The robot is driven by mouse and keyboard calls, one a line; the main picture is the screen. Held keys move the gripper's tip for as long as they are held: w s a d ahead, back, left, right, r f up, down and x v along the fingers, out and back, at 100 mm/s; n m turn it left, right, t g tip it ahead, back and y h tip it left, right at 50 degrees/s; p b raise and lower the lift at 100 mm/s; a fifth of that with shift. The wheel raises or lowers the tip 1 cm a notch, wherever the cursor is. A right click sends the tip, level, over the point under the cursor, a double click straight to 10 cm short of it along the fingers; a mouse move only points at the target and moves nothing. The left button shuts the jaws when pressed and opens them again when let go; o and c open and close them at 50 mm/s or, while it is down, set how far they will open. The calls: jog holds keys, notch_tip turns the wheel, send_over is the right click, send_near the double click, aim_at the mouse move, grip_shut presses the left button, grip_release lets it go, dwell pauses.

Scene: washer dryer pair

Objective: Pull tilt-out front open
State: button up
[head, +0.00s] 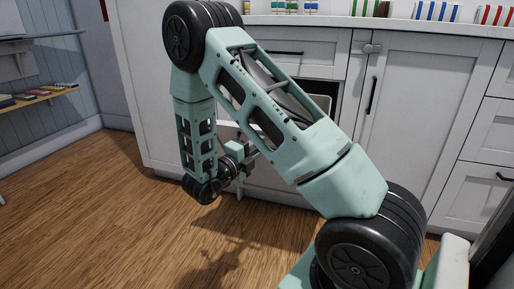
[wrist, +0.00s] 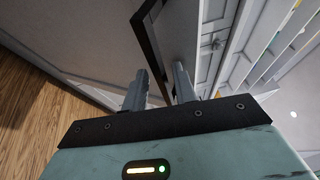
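The tilt-out front (wrist: 180,35) is a pale panel with a black bar handle (wrist: 146,32) in the wrist view. In the head view my arm hides most of the front. A dark gap and a pale inner bin show above and behind it, so it leans partly open. My gripper (wrist: 160,70) is at the handle, with its fingers apart on either side of the handle's near end. I cannot tell whether either finger touches it. In the head view my gripper (head: 243,147) is small and partly covered by my arm.
A drawer (head: 298,50) with a dark handle sits above the gap. A cabinet door (head: 415,105) with a black handle and a child latch stands to the right. Shelves (head: 40,95) line the left wall. The wooden floor (head: 100,215) in front is clear.

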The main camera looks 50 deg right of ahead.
jog(key=shift+r, duration=0.1)
jog(key=a+f+p, duration=0.2)
jog(key=a+p, duration=0.2)
jog(key=a, duration=1.3)
jog(key=shift+a, duration=0.15)
